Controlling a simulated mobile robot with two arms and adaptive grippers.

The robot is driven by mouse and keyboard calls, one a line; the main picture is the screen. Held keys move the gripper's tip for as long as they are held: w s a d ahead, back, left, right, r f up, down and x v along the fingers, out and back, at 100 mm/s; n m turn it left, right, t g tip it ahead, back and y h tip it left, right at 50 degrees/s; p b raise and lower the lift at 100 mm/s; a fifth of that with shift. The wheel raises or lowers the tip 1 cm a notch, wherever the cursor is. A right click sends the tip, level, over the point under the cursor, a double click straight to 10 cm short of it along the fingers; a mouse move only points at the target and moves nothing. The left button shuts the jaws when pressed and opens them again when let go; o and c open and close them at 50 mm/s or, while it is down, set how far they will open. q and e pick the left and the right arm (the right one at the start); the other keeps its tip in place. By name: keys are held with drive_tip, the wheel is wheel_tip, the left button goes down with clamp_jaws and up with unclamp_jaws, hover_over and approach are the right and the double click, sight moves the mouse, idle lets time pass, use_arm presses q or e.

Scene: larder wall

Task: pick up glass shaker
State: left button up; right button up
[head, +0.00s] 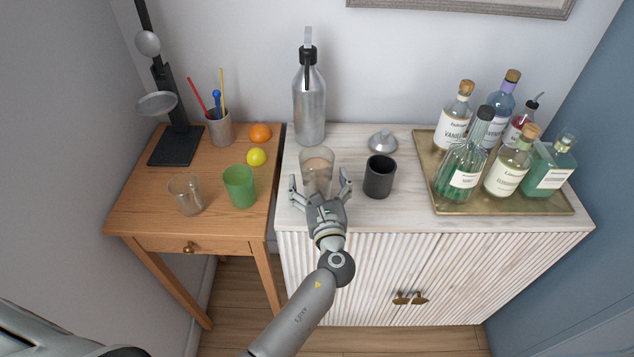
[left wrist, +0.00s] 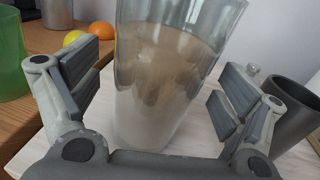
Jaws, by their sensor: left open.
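The glass shaker (head: 317,166) is a clear, slightly flared glass standing upright near the front left of the white ribbed cabinet. My left gripper (head: 320,186) is open, with one finger on each side of the glass. In the left wrist view the glass shaker (left wrist: 165,75) fills the middle, between the two open finger pads (left wrist: 158,92). A gap shows between each pad and the glass, so I see no contact. Its lower part is partly hidden by the gripper in the head view. My right gripper is not in view.
A dark grey cup (head: 380,177) stands close right of the glass, with a metal cap (head: 383,141) behind. A steel bottle (head: 309,103) stands behind. A brass tray (head: 520,207) holds several bottles at right. The wooden table (head: 140,213) at left carries a green cup (head: 240,187).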

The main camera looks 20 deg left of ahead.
use_arm(q)
drive_tip(key=shift+w+a+f, duration=0.1)
drive_tip(key=shift+w+a, duration=0.15)
drive_tip(key=shift+w, duration=0.25)
drive_tip(key=shift+s, duration=0.1)
drive_tip(key=shift+c, duration=1.2)
drive_tip(key=c, duration=1.4)
drive_tip(key=shift+r, duration=0.2)
drive_tip(key=shift+c, duration=0.4)
